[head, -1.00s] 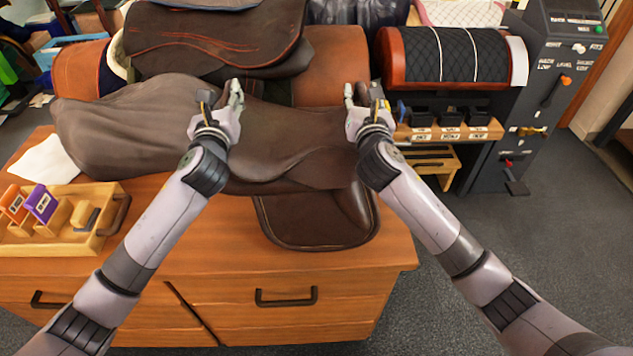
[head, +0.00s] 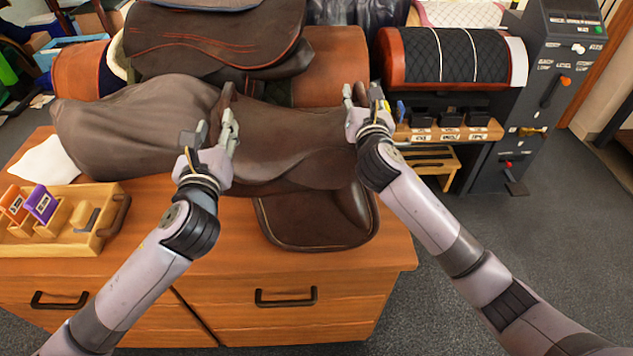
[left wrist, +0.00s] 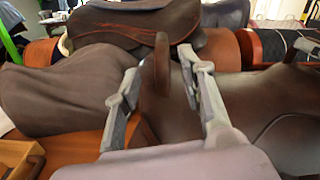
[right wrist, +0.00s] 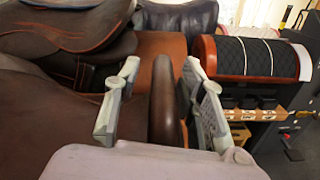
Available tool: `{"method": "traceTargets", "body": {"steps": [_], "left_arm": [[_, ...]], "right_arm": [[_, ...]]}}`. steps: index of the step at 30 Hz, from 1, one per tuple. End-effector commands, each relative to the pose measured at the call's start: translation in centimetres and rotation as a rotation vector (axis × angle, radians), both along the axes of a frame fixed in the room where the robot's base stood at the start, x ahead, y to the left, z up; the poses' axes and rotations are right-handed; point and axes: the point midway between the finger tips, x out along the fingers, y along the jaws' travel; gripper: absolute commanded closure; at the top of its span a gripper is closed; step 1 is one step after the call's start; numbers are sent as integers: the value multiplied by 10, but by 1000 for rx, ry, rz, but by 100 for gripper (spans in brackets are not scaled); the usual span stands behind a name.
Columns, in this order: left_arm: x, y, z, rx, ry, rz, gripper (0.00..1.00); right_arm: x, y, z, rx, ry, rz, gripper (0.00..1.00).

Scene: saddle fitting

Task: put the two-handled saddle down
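The brown two-handled saddle (head: 280,140) rests on the wooden cabinet top (head: 160,225), its flap hanging toward the front. My left gripper (head: 213,130) is open, just in front of the saddle's left handle (head: 227,98). In the left wrist view this handle (left wrist: 155,80) stands between the spread fingers with gaps on both sides. My right gripper (head: 362,95) is at the saddle's right end. In the right wrist view its fingers are spread around the right handle (right wrist: 162,100), with gaps showing on both sides.
A wooden tray with coloured blocks (head: 90,235) stands at the left front. Another dark saddle (head: 210,35) is behind on a rack. A black quilted roll (head: 455,55) and a grey machine with levers (head: 545,90) stand at the right.

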Motion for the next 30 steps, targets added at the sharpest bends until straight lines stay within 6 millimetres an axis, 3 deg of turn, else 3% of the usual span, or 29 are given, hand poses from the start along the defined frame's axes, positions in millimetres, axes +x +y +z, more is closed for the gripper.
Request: {"method": "traceTargets", "body": {"steps": [8, 21, 30], "left_arm": [[-11, 0, 0, -1, 1, 1, 63], [-11, 0, 0, -1, 0, 1, 63], [-11, 0, 0, -1, 0, 1, 63]], "right_arm": [[-12, 0, -1, -1, 0, 1, 63], [-95, 3, -1, 0, 1, 2, 63], [-120, 3, 0, 0, 0, 0, 63]]}}
